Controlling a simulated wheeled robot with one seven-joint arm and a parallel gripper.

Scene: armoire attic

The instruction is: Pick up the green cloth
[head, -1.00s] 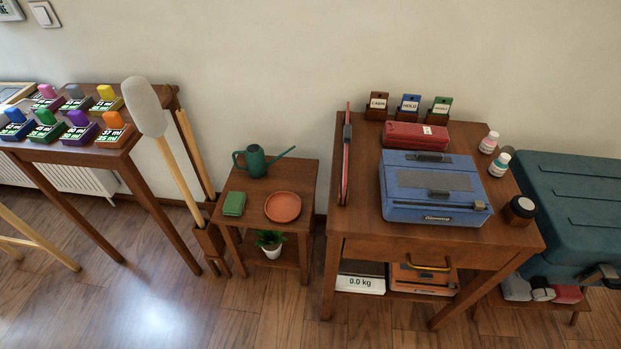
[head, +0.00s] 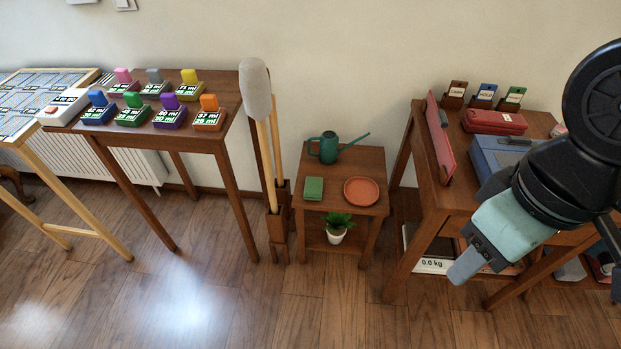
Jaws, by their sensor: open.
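The green cloth (head: 314,188), a small folded block, lies on the left part of the small wooden side table (head: 330,203). It is left of an orange-brown saucer (head: 361,191) and in front of a green watering can (head: 328,147). My gripper (head: 465,268) is at the lower right, in front of the desk and to the right of the cloth, well apart from it. It is open, with nothing seen in it, and it points down and left.
A wooden holder (head: 277,225) with a tall padded stick (head: 256,90) stands just left of the side table. A potted plant (head: 338,227) sits on its lower shelf. The desk (head: 432,190) stands to the right. The floor (head: 330,300) in front is clear.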

